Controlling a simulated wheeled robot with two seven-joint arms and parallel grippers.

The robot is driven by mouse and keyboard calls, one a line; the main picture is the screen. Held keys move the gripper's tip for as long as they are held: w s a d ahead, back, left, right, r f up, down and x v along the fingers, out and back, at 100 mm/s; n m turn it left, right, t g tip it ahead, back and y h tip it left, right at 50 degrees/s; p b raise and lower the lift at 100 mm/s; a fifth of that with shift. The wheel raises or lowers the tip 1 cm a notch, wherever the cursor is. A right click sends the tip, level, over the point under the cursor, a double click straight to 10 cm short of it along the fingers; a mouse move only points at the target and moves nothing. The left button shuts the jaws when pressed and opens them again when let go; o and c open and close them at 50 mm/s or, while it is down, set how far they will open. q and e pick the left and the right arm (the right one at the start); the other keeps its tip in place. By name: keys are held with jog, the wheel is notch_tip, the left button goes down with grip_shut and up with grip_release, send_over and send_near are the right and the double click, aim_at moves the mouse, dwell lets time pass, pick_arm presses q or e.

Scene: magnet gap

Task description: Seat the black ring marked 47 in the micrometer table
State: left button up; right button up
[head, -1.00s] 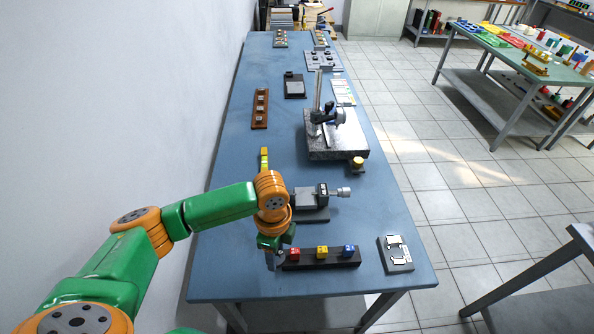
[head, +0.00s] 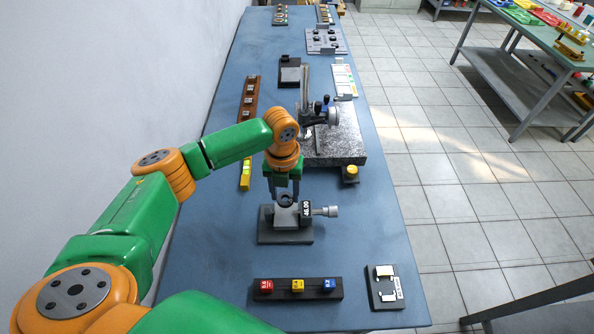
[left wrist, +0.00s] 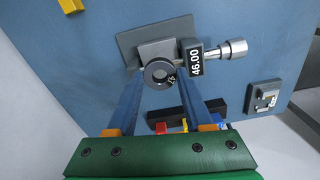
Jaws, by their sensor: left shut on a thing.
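My left gripper (head: 285,198) is shut on a dark ring (left wrist: 160,73), held between its fingertips with the hole facing the wrist camera. A small pale mark shows on the ring's face, too small to read surely. The ring also shows in the head view (head: 286,200). The micrometer table (head: 286,238) has a grey block on a dark base, a silver thimble at right and a display reading 46.00 (left wrist: 195,62). The ring is over the near part of the grey block; I cannot tell whether they touch. My right gripper is not in view.
A black rack (head: 298,296) with red, yellow and blue blocks lies in front of the micrometer table. A dark plate with pale pieces (head: 384,287) is at the front right. A granite stand (head: 340,150) stands behind, and a yellow bar (head: 245,176) lies behind left.

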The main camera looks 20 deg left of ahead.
aim_at(284, 215)
pick_arm(q)
jog(key=shift+w, duration=0.25)
jog(key=shift+s+a+r, duration=0.1)
jog(key=shift+s+r, duration=0.2)
jog(key=shift+s, duration=0.3)
jog(key=shift+s+r, duration=0.25)
jog(key=shift+s, duration=0.3)
jog(key=shift+w+p, duration=0.35)
jog(key=shift+p, duration=0.1)
notch_tip(284, 215, down, 6)
jog(key=b, duration=0.4)
jog(key=shift+s, duration=0.1)
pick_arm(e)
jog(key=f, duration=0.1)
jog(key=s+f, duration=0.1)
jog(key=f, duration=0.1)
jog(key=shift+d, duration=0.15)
